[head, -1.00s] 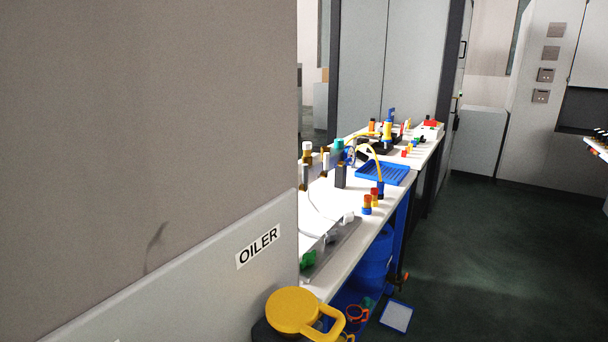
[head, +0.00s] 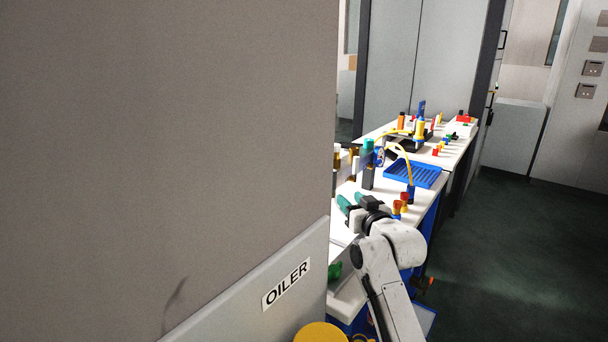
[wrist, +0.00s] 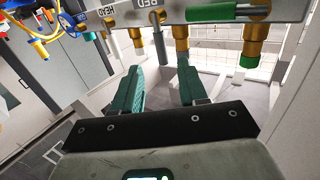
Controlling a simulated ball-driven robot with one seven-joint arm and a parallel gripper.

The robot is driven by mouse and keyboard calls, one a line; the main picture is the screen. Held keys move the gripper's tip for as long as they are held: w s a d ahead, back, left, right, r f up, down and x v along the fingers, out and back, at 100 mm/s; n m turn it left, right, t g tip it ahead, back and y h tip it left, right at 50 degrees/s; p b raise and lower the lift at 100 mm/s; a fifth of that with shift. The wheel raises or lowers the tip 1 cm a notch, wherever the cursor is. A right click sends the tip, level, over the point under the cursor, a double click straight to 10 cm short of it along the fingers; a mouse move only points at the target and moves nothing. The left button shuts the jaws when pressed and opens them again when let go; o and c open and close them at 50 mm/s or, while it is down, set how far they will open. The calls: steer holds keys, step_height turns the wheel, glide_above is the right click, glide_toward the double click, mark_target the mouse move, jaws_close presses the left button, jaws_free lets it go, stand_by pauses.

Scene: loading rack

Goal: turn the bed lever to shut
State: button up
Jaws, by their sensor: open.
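In the wrist view, a grey valve rail (wrist: 285,12) crosses the top, with upside-down plates reading BED (wrist: 150,3) and HEAD (wrist: 106,12). A green lever (wrist: 212,13) lies along the rail to the right of the BED plate; I take it as the bed lever. Brass fittings (wrist: 181,45) hang below the rail in the picture. My gripper (wrist: 161,72) is open and empty, its two teal fingers apart and pointing toward the rail, with no visible contact. In the head view my gripper (head: 349,202) is above the bench near the grey panel's edge; the lever is hidden there.
A large grey panel (head: 170,130) marked OILER (head: 286,285) blocks the left. The white bench (head: 348,300) holds a blue tray (head: 414,174) and red-and-yellow pieces (head: 398,207). A yellow lid (head: 320,333) shows low. The dark floor (head: 510,250) at right is clear.

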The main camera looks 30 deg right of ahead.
mark_target(335, 178)
steer(key=shift+r+p+x, duration=0.2)
steer(key=shift+r+x, duration=0.15)
steer(key=shift+x, duration=1.65)
steer(key=shift+r+p+x, duration=0.15)
steer(key=shift+r+x, duration=0.15)
steer(key=shift+x, duration=1.65)
steer(key=shift+r+p+x, duration=0.2)
steer(key=shift+r+x, duration=0.15)
steer(key=shift+x, duration=1.65)
jaws_close()
